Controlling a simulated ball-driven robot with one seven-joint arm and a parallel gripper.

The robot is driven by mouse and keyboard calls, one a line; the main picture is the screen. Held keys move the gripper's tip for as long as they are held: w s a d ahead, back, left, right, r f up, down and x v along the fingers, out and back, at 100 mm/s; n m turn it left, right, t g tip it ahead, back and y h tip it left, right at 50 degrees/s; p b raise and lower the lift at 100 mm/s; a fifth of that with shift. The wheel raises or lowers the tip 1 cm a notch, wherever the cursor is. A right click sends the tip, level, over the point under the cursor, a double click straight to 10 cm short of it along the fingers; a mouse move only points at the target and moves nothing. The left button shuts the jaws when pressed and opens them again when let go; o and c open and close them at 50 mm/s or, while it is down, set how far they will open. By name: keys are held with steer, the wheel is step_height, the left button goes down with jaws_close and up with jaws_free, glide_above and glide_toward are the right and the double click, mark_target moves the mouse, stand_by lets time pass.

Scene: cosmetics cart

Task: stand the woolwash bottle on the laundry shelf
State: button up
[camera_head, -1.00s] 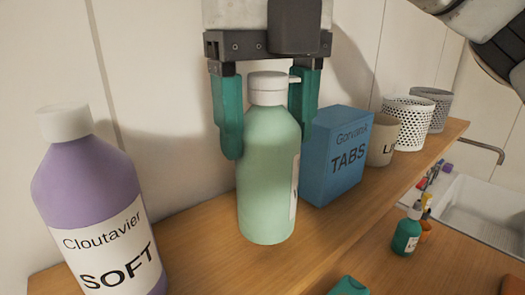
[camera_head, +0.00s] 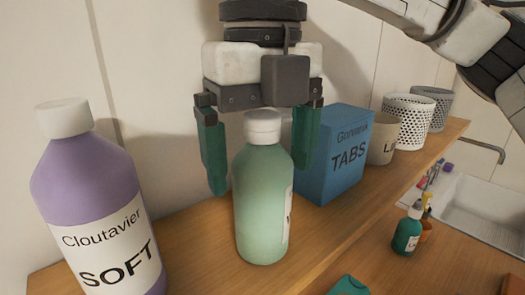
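A pale green bottle with a white cap (camera_head: 263,205) stands upright on the wooden shelf (camera_head: 195,240); only the edge of its label shows, so I cannot read its name. It stands between the purple SOFT bottle and the blue TABS box. My gripper (camera_head: 262,172) points down over the green bottle, its teal fingers spread wide, one on each side of the cap and upper body. A gap shows between the left finger and the bottle; the right finger is partly behind the bottle and in front of the box.
A purple SOFT bottle (camera_head: 88,190) stands at left. A blue TABS box (camera_head: 335,155), a beige cup (camera_head: 382,140) and mesh baskets (camera_head: 408,120) line the shelf to the right. Below right are a small teal bottle (camera_head: 406,235) and a sink (camera_head: 490,210).

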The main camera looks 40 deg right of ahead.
mark_target(263, 114)
steer(key=shift+r+b, duration=0.7)
steer(key=shift+r, duration=3.2)
